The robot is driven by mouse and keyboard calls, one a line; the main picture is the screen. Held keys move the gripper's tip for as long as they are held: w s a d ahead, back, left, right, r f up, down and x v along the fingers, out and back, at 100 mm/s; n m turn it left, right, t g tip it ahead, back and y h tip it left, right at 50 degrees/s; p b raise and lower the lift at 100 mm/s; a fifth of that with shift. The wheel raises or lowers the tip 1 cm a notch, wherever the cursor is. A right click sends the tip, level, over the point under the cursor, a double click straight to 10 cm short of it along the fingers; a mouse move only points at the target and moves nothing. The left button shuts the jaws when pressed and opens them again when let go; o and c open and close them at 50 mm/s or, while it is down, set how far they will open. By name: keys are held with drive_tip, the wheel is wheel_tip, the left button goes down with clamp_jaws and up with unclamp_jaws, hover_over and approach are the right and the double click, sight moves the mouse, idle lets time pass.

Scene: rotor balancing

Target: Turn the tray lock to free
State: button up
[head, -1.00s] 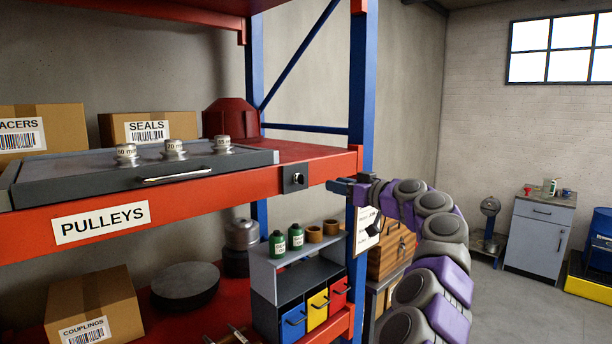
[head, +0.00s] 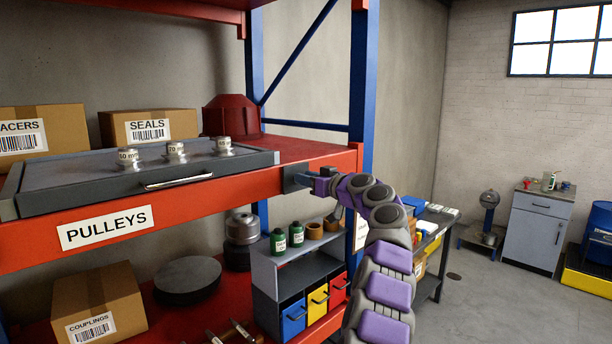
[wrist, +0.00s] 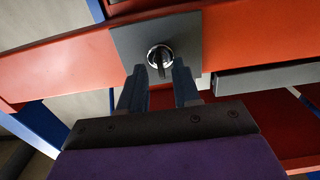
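The tray lock is a round knob (wrist: 160,58) with a dark grip bar, on a dark square plate (wrist: 128,42) on the red shelf beam. In the wrist view the bar stands roughly upright. In the head view the plate (head: 289,176) shows at the beam's right end, with the knob hidden by my gripper (head: 303,180). In the wrist view my gripper (wrist: 160,72) is open, its two fingertips either side of the knob and close to it; I cannot tell whether they touch it. The grey tray (head: 110,190) lies on the shelf left of the lock.
Several metal pulleys (head: 176,151) stand on the tray, which has a front handle (head: 178,181). The blue rack post (head: 362,100) rises right of the lock. Below are green bottles (head: 296,234) and coloured bins (head: 318,303). Open floor lies to the right.

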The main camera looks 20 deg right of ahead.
drive_tip(key=shift+w+a, duration=0.1)
drive_tip(key=shift+w, duration=0.2)
clamp_jaws()
